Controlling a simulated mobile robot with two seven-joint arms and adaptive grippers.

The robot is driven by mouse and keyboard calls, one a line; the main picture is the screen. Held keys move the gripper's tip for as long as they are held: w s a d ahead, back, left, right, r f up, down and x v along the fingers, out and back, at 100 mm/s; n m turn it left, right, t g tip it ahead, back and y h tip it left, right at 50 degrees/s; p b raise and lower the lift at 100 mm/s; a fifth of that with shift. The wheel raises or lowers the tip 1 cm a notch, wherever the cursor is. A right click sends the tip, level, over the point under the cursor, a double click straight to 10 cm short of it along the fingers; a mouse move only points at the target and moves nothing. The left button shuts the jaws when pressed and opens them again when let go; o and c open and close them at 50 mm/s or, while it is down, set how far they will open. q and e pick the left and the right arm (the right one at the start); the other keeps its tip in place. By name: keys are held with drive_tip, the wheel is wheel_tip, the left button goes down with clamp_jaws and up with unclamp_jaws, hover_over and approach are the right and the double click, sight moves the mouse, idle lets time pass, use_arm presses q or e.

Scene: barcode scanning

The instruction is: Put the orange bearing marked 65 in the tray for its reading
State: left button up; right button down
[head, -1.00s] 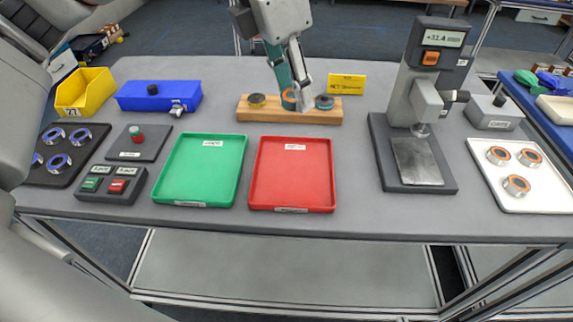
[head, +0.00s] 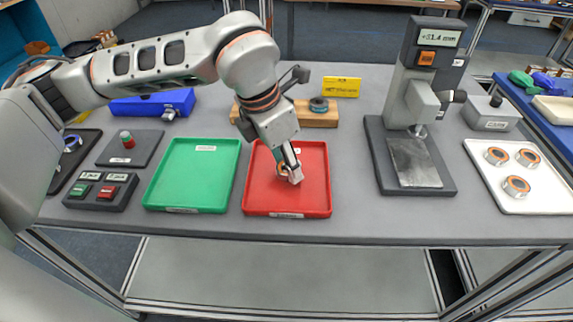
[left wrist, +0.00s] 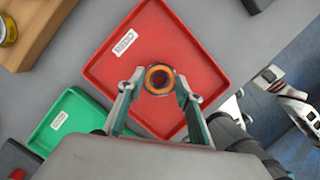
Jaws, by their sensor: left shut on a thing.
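The orange bearing (head: 282,169) is between the fingertips of my left gripper (head: 289,169), inside the outline of the red tray (head: 258,205). In the left wrist view the orange-ringed bearing (left wrist: 159,80) is gripped between both fingers, over the red tray (left wrist: 152,27). I cannot tell whether it touches the tray floor. The mark 65 is not readable. The green tray (head: 195,175) is empty, left of the red one. The gauge display (head: 440,37) shows a reading ending in 1.4 mm; its first digit is unclear.
A wooden block (head: 300,120) behind the trays holds a dark blue ring; my arm hides its left part. A white tray (head: 495,195) at right holds three orange bearings (head: 516,187). The gauge stand (head: 395,130) stands between. A button box (head: 100,191) is at left.

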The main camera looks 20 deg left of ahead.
use_arm(q)
drive_tip(key=shift+f, duration=0.5)
drive_tip(key=shift+f, duration=0.15)
drive_tip(key=o, duration=1.3)
drive_tip(key=v, duration=1.2)
drive_tip(key=shift+s+p, duration=0.1)
drive_tip(key=shift+p, duration=0.3)
